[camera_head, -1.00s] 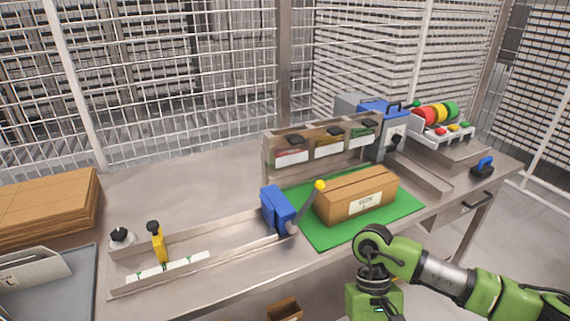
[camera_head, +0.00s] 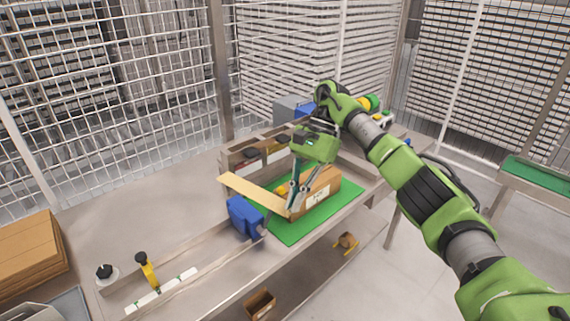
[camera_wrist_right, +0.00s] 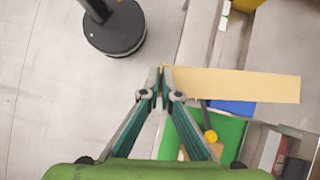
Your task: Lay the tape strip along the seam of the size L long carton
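The long carton (camera_head: 327,186) is a brown box with a white label on its front. It lies on the green mat (camera_head: 285,231) on the bench. My right gripper (camera_head: 291,208) reaches down in front of the carton. Its fingers are closed on one end of a tan tape strip (camera_head: 246,189). The strip sticks out to the left, past the carton's left end and above the blue dispenser (camera_head: 242,214). In the right wrist view the fingertips (camera_wrist_right: 160,82) meet at the end of the strip (camera_wrist_right: 240,84). The gripper hides part of the carton. My left gripper is not in view.
A rack of bins (camera_head: 240,155) stands behind the mat. A metal tray (camera_head: 200,255) runs left of the blue dispenser, with a yellow-handled tool (camera_head: 148,268). Flat cartons (camera_head: 30,248) lie at far left. Bare bench (camera_head: 130,215) shows behind the tray.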

